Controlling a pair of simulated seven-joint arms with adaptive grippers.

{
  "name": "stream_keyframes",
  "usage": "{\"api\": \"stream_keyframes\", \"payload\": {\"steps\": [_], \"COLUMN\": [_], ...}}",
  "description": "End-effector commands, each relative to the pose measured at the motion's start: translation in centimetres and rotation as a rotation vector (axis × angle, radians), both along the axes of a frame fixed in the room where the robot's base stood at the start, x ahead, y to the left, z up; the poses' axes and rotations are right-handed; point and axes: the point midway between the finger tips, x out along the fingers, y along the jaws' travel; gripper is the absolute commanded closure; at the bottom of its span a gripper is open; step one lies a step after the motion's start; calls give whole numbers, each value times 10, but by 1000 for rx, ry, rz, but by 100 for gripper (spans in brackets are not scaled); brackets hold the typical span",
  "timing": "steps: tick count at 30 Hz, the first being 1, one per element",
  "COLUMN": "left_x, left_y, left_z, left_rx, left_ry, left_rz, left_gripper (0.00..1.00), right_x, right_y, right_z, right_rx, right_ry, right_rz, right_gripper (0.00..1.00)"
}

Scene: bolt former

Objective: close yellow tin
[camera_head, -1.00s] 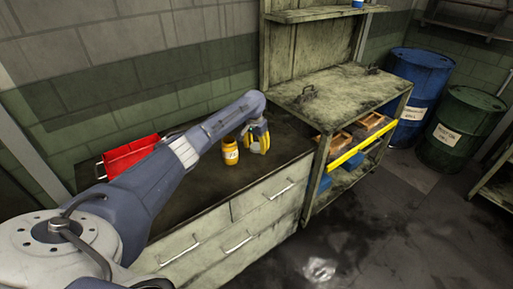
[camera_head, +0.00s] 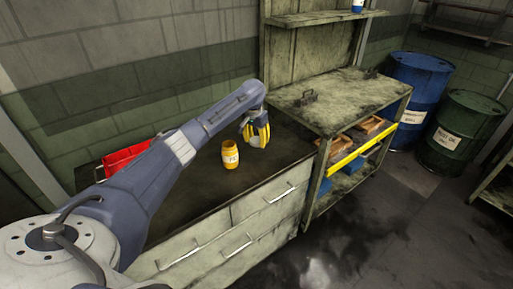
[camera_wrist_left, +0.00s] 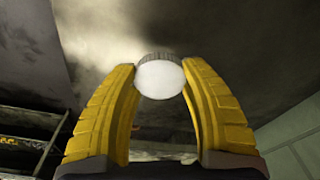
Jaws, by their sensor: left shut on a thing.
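The yellow tin (camera_head: 230,158) stands upright on the dark bench top, with a pale label on its side. My left gripper (camera_head: 256,140) is just right of the tin and slightly behind it in the head view, apart from it. In the left wrist view, the yellow fingers (camera_wrist_left: 160,82) are shut on a round lid (camera_wrist_left: 160,79) with a white face and a grey ridged rim. The lid is hard to make out in the head view. My right gripper is not in view.
A red bin (camera_head: 122,160) sits at the bench's back left, partly behind my left arm. A grimy shelf unit (camera_head: 340,98) adjoins the bench on the right. Blue (camera_head: 420,95) and green (camera_head: 463,130) drums stand beyond it. Bench top right of the tin is clear.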

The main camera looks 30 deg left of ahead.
Motion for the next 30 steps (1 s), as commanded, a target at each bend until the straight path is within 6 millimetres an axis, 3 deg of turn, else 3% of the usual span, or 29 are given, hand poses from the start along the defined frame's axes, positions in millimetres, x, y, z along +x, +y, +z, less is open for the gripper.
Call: {"api": "stream_keyframes", "payload": {"steps": [6,15,22,30], "left_x": [1,1,0,0], "left_y": [1,1,0,0], "left_z": [55,113,136,144], "left_rx": [0,1,1,0], "left_ry": [-4,-3,-1,0], "left_rz": [-1,0,0,0], "left_gripper": [62,62,62,62], "right_x": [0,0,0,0], "right_y": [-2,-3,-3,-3], "right_z": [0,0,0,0], "right_rx": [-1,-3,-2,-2], "right_ry": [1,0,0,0], "right_rz": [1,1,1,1], "right_gripper": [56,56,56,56]}}
